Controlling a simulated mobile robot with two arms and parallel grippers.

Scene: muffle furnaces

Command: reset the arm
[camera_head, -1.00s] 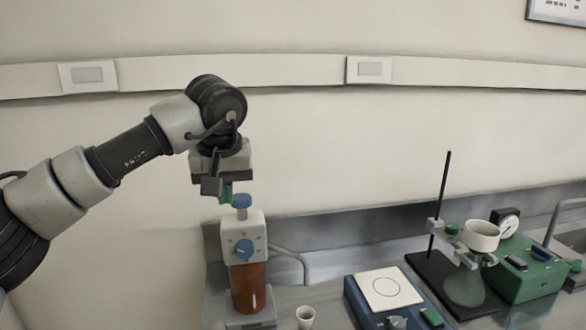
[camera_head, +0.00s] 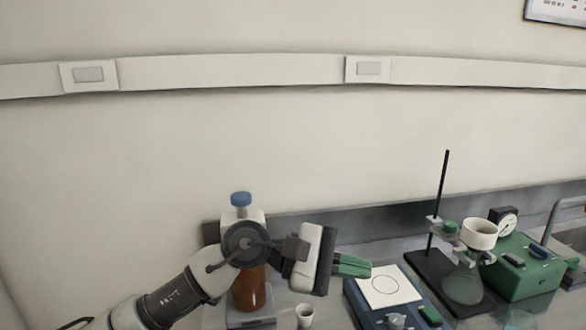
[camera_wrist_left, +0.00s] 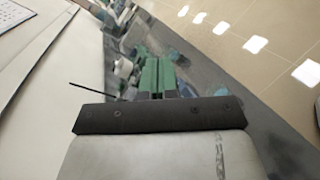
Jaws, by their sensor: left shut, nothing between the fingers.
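My left arm comes in from the lower left in the head view. Its gripper (camera_head: 354,267) points to the right, with green fingers together and nothing between them. The fingers appear in front of the left edge of the blue device with a white square top. In the left wrist view the green fingers (camera_wrist_left: 157,76) lie side by side, shut. The arm partly covers the dispenser bottle (camera_head: 250,290), which has a blue cap and brown liquid. My right gripper is not in view.
A small white cup (camera_head: 305,315) stands right of the bottle. The blue device (camera_head: 353,300) stands further right. A stand with a flask (camera_head: 464,284) and funnel (camera_head: 480,234), and a green pump (camera_head: 522,272), stand at the right.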

